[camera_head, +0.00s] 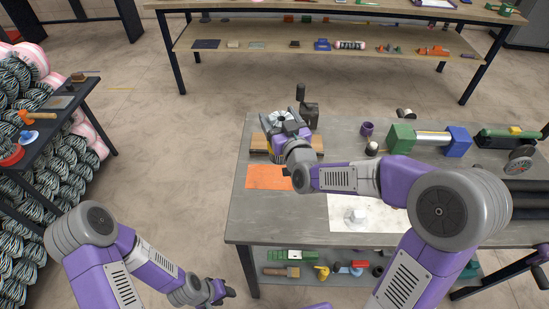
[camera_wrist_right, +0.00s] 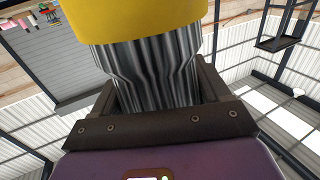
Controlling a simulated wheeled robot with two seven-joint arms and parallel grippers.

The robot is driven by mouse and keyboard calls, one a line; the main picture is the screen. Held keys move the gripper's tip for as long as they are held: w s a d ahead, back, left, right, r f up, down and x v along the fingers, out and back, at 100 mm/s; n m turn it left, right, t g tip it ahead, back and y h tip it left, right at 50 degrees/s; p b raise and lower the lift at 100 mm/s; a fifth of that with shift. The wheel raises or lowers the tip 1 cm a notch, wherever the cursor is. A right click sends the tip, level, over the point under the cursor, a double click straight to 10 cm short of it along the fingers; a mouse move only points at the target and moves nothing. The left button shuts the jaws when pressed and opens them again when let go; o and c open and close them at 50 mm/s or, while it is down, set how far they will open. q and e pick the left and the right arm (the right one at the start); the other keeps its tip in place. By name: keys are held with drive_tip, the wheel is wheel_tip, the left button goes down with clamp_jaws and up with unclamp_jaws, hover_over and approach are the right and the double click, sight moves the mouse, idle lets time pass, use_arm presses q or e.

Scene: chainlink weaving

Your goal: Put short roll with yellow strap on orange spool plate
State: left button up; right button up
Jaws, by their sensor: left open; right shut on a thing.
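My right gripper (camera_head: 284,121) is over the back left of the table and mostly hides what it holds in the head view. In the right wrist view its fingers are shut on a short roll (camera_wrist_right: 150,75), a ribbed silver-grey cylinder with a wide yellow strap (camera_wrist_right: 135,20) around it. The orange spool plate (camera_head: 268,177) lies flat on the table, just in front of the right gripper, and its visible surface is bare. My left gripper (camera_head: 222,291) is open and empty, low in front of the table's left side.
A wooden piece (camera_head: 318,143) lies beneath the right gripper, with a dark upright item (camera_head: 309,114) behind. A white sheet (camera_head: 345,212) lies right of the orange plate. A green and blue roller stand (camera_head: 430,139) is farther right. A lower shelf (camera_head: 310,256) holds several small items.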

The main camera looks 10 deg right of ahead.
wheel_tip(320, 180, down, 5)
drive_tip(key=shift+s+f+b, duration=0.1)
drive_tip(key=shift+f+b, duration=0.1)
drive_tip(key=shift+b, duration=0.55)
drive_tip(key=shift+f+b, duration=0.55)
drive_tip(key=shift+f, duration=1.7)
drive_tip(key=shift+r, duration=0.1)
drive_tip(key=shift+f, duration=0.2)
drive_tip(key=o, duration=1.8)
drive_tip(key=shift+c, duration=0.2)
